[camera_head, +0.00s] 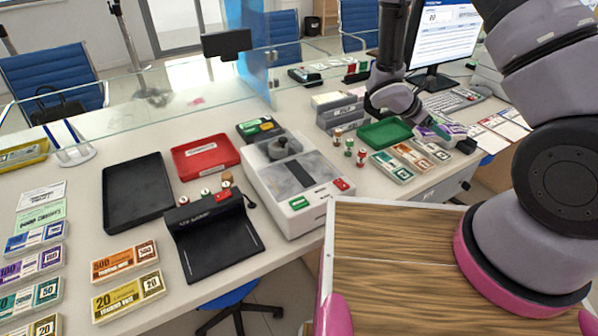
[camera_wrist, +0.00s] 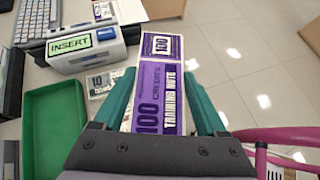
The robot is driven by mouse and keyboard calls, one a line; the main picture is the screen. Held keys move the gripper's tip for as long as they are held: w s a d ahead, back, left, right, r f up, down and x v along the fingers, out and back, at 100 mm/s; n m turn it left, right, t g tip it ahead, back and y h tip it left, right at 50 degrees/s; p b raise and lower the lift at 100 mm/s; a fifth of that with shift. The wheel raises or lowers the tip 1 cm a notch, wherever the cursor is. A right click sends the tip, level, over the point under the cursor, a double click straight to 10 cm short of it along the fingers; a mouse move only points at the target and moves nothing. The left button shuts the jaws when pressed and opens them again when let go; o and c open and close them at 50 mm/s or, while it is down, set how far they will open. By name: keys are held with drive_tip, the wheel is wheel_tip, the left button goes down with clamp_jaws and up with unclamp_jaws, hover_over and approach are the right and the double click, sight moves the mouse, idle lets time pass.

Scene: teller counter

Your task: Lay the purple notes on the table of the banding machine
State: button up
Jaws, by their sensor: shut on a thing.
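The purple notes (camera_wrist: 158,88), a bundle marked 100, are between the two teal fingers of my gripper (camera_wrist: 159,74) in the wrist view. The far end of the bundle sticks out beyond the fingertips. In the head view my gripper (camera_head: 430,128) is at the right of the counter, beside the green tray, and the purple bundle (camera_head: 445,129) shows partly at it. A white machine with a grey plate, a round grey part and green and red labels (camera_head: 312,196) stands mid-counter; it looks like the banding machine. Its grey plate is bare.
A green tray (camera_head: 371,138) and several note bundles (camera_head: 412,155) lie near my gripper. A black stand (camera_head: 212,252), red tray (camera_head: 190,166) and black tray (camera_head: 113,205) are left of the white machine. Another purple bundle (camera_head: 30,266) lies far left. A glass screen (camera_head: 90,117) runs behind.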

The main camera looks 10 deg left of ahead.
drive_tip(key=s+a+m+g+y, duration=0.1)
drive_tip(key=s+a+m+g, duration=0.1)
drive_tip(key=s+m+g, duration=0.8)
drive_tip(key=s+a+m+g+y, duration=0.4)
drive_tip(key=s+a+m+y, duration=0.35)
drive_tip(key=s+a, duration=0.3)
drive_tip(key=a+r+m+y, duration=0.1)
drive_tip(key=a+m+y, duration=0.1)
drive_tip(key=a, duration=0.2)
drive_tip(key=a+r+m+y, duration=0.1)
drive_tip(key=a+m+y, duration=0.1)
drive_tip(key=a, duration=0.3)
drive_tip(key=s+a+r+m+y, duration=0.1)
drive_tip(key=a+m+y, duration=0.1)
drive_tip(key=a+m, duration=0.1)
drive_tip(key=shift+a+m+t+y, duration=0.25)
drive_tip(key=shift+a+m+t, duration=0.15)
drive_tip(key=shift+a, duration=0.45)
drive_tip(key=w+a+r+m+t+y, duration=0.35)
drive_tip(key=a+m+y, duration=0.2)
drive_tip(key=a, duration=0.45)
drive_tip(key=shift+m+h, duration=0.3)
drive_tip(key=shift+h, duration=0.05)
drive_tip(key=f, duration=0.3)
drive_tip(key=w+f, duration=0.1)
drive_tip(key=f, duration=0.5)
drive_tip(key=shift+w+a+f, duration=0.15)
drive_tip(key=shift+a+f, duration=0.15)
drive_tip(key=shift+a, duration=0.1)
drive_tip(key=shift+f, duration=0.15)
